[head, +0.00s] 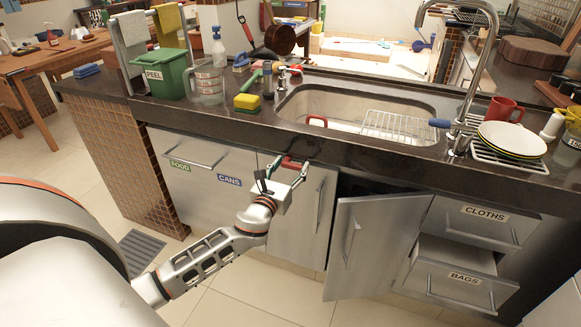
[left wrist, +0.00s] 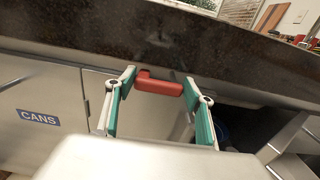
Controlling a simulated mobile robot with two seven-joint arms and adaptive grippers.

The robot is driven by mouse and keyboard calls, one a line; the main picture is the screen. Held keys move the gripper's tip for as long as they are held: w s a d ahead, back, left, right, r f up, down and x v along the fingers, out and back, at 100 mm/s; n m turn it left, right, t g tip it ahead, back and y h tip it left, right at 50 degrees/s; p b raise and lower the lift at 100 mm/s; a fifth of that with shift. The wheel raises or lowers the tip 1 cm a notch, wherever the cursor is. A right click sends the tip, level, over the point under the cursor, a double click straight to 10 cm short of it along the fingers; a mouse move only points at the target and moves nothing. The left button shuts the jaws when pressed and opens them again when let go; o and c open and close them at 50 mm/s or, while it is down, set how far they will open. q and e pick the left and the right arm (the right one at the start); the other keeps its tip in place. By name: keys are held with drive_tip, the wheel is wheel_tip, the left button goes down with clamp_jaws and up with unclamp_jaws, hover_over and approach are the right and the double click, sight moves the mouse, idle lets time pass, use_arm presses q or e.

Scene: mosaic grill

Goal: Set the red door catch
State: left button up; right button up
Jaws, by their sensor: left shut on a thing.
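The red door catch (head: 291,162) is a small red bar with a raised end, at the top of a grey cabinet door (head: 305,215) just under the counter edge. It also shows in the left wrist view (left wrist: 160,88). My left gripper (head: 281,172) is at the catch, with one green-padded finger at each end of it. In the left wrist view the fingertips (left wrist: 160,80) are closed on the catch. The fingers and the arm cover part of the door. My right gripper is not in view.
A neighbouring cabinet door (head: 372,245) stands open to the right of my gripper. A drawer marked BAGS (head: 462,282) is pulled partly out. The dark counter (head: 330,145) overhangs just above the catch. The floor (head: 250,295) in front is clear.

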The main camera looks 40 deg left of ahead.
use_arm(q)
drive_tip(key=shift+f+n, duration=0.1)
drive_tip(key=shift+n, duration=0.2)
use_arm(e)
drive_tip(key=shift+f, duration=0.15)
use_arm(q)
drive_tip(key=shift+f+n, duration=0.2)
drive_tip(key=shift+n, duration=0.4)
drive_tip(key=n, duration=0.2)
drive_tip(key=shift+f+n+b, duration=0.3)
drive_tip(key=shift+f+b, duration=0.05)
drive_tip(key=shift+w+d+f+n+b, duration=0.1)
drive_tip(key=shift+d+f+n, duration=0.25)
drive_tip(key=shift+n, duration=1.9)
drive_tip(key=shift+w+d+f+n+b, duration=0.15)
drive_tip(key=shift+f+n, duration=0.35)
drive_tip(key=shift+n, duration=1.8)
drive_tip(key=shift+s+d+f+n+b, duration=0.1)
drive_tip(key=shift+d+f+n, duration=0.3)
drive_tip(key=shift+n, duration=1.85)
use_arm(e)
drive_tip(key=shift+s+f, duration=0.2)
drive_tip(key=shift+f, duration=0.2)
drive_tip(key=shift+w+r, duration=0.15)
use_arm(q)
drive_tip(key=o, duration=1.1)
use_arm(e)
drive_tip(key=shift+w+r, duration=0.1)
